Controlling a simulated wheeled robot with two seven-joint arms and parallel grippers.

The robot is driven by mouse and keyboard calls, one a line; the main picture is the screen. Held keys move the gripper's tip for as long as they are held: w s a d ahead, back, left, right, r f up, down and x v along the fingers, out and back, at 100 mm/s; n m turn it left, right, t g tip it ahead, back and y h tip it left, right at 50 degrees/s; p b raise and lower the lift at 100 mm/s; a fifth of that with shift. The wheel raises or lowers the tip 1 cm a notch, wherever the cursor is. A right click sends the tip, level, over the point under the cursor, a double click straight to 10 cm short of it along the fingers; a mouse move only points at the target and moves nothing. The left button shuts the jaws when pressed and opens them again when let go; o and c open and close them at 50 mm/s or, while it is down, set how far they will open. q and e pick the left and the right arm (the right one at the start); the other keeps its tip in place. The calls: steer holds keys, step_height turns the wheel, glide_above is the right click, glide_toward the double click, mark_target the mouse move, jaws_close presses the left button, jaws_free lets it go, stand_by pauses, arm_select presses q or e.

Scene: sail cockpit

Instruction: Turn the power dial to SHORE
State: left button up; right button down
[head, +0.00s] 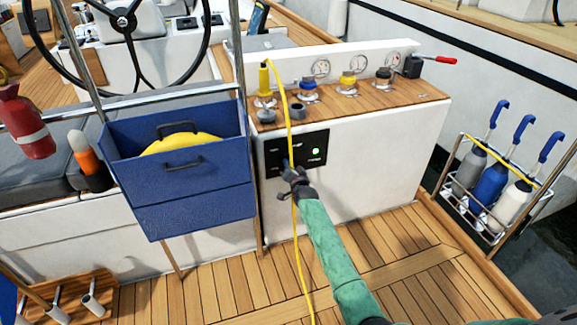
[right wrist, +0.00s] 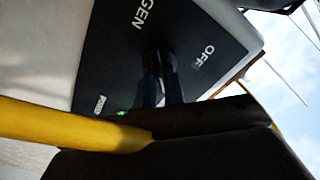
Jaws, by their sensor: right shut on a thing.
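The black power panel (head: 318,141) is on the white front face of the cockpit console. A green light (head: 315,151) glows on its right side. In the right wrist view the panel (right wrist: 205,30) shows the words GEN and OFF; a third, small label (right wrist: 100,104) beside the green light (right wrist: 121,112) is too blurred to read. My right gripper (head: 288,167) is at the panel's lower middle, its dark fingers (right wrist: 162,78) shut on the dial. The fingers mostly hide the dial, so its pointing direction cannot be told. My left gripper is out of view.
A yellow cable (head: 292,130) hangs from the console top past the panel, close to my right gripper; it crosses the right wrist view (right wrist: 70,125). A blue bin (head: 200,200) stands left of the panel. A bottle rack (head: 465,208) is at right.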

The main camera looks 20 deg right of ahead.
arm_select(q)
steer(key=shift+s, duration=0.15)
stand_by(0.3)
arm_select(e)
steer(key=c, duration=1.5)
jaws_free()
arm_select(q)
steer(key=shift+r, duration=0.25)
arm_select(e)
steer(key=s, duration=0.7)
steer(key=shift+s+d, duration=0.15)
steer(key=shift+s, duration=0.25)
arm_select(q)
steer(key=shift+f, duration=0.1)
